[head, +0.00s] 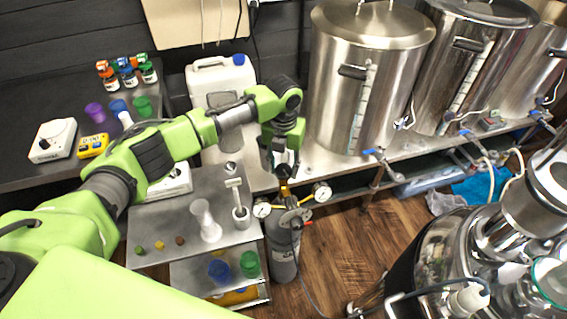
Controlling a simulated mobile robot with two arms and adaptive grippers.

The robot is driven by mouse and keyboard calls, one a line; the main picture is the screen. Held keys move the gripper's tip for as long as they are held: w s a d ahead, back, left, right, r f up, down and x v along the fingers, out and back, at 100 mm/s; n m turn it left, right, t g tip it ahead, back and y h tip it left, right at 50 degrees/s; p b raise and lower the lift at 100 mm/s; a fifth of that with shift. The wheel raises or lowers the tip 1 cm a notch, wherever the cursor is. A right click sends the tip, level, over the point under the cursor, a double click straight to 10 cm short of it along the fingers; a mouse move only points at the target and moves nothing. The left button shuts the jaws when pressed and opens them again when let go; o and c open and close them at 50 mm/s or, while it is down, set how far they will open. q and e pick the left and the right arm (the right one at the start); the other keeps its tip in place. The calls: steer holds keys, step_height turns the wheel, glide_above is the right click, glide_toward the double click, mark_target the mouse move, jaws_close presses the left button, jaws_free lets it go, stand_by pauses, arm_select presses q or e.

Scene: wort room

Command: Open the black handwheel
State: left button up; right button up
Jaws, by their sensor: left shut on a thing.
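My left gripper (283,168) reaches down from above onto the top of the grey gas cylinder (283,264). It is shut on the black handwheel at the valve, which its fingers largely hide. Just below the fingers sits the brass regulator, with a round white gauge (262,208) on its left and another gauge (322,192) on its right. How far the handwheel is turned cannot be told. My right gripper is not in view.
A metal cart (148,218) with a white flask (206,222) and a mortar with pestle (241,213) stands left of the cylinder. Large steel kettles (340,100) line the bench behind. A steel vessel (430,262) stands at the right. Wooden floor (335,245) is open between.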

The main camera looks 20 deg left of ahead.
arm_select(q)
steer(key=n+p, duration=0.2)
steer(key=n, duration=0.1)
steer(key=n+p, duration=0.2)
steer(key=n, duration=0.1)
steer(key=shift+r+n, duration=0.2)
steer(key=shift+n, duration=0.1)
steer(key=n+p, duration=0.3)
steer(key=n, duration=0.3)
steer(key=n+p, duration=0.2)
steer(key=n, duration=0.2)
steer(key=n+p, duration=0.1)
steer(key=n, duration=0.2)
steer(key=shift+n+p, duration=0.3)
steer(key=shift+p, duration=0.1)
steer(key=n+p, duration=0.1)
steer(key=n, duration=0.2)
steer(key=shift+w+f+n+p, duration=0.1)
steer(key=shift+n+p, duration=0.55)
steer(key=shift+n, duration=0.95)
steer(key=o, duration=1.1)
